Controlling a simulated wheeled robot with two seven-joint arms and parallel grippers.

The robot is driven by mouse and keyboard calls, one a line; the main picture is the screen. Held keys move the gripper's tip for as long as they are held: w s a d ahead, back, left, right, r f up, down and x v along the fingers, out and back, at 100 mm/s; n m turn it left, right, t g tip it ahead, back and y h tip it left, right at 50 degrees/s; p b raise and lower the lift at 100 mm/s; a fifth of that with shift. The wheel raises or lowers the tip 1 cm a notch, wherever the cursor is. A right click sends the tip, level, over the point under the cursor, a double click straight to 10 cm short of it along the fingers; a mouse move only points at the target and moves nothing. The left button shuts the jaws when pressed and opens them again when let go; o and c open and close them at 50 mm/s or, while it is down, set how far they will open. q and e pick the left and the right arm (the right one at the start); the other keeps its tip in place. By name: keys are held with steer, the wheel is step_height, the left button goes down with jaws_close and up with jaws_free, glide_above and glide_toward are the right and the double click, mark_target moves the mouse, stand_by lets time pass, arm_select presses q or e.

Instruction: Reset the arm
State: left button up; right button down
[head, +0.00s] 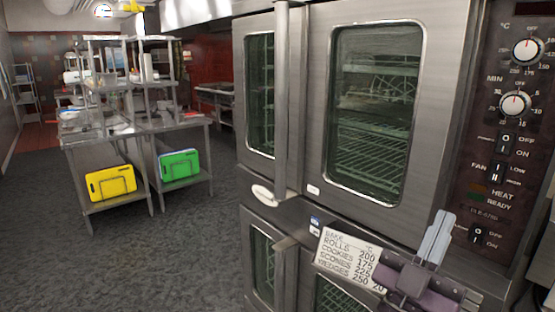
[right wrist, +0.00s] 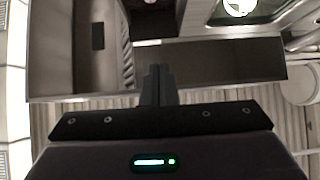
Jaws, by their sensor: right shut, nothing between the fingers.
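My right gripper (head: 435,238) is in the lower right of the head view, in front of the steel double oven (head: 300,100). Its fingers point up and are together, with nothing between them. In the right wrist view the closed fingers (right wrist: 157,85) show at the centre, above the dark gripper body. I cannot tell whether the gripper touches the oven. My left gripper is outside both views.
The oven's upper doors (head: 375,110) are shut, with a control panel (head: 510,140) at the right. A baking-temperature card (head: 345,258) is beside my right gripper. Steel tables (head: 185,124) with yellow (head: 110,183) and green (head: 179,165) boards stand left. Grey floor (head: 130,265) is clear.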

steer(key=w+a+f+n+t+y, duration=0.1)
steer(key=w+a+f+n+y, duration=0.1)
steer(key=w+f+n+y, duration=0.75)
steer(key=w+a+f+n+t+y, duration=0.2)
steer(key=w+a+f+n+y, duration=0.3)
steer(key=f, duration=1)
steer(key=s+d+f+g+y, duration=0.1)
steer(key=s+f+g+y, duration=0.15)
steer(key=f, duration=0.95)
steer(key=s+d+f+g+y, duration=0.15)
steer(key=f+g, duration=0.25)
steer(key=f, duration=0.9)
steer(key=s+d+f+m+g+y, duration=0.15)
steer(key=s+f+g, duration=0.25)
steer(key=s+f, duration=0.7)
steer(key=s+d+f+g, duration=0.2)
steer(key=s+f+g, duration=0.3)
steer(key=f, duration=1)
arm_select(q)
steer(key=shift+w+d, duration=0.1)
arm_select(e)
steer(key=s+d+f+m+g, duration=0.1)
steer(key=s+f+g, duration=0.2)
steer(key=s, duration=1)
steer(key=s+d+f+g, duration=0.1)
steer(key=s+f+g, duration=0.2)
steer(key=s+f, duration=0.5)
steer(key=s, duration=0.6)
steer(key=shift+s+m, duration=0.3)
steer(key=shift+m, duration=0.1)
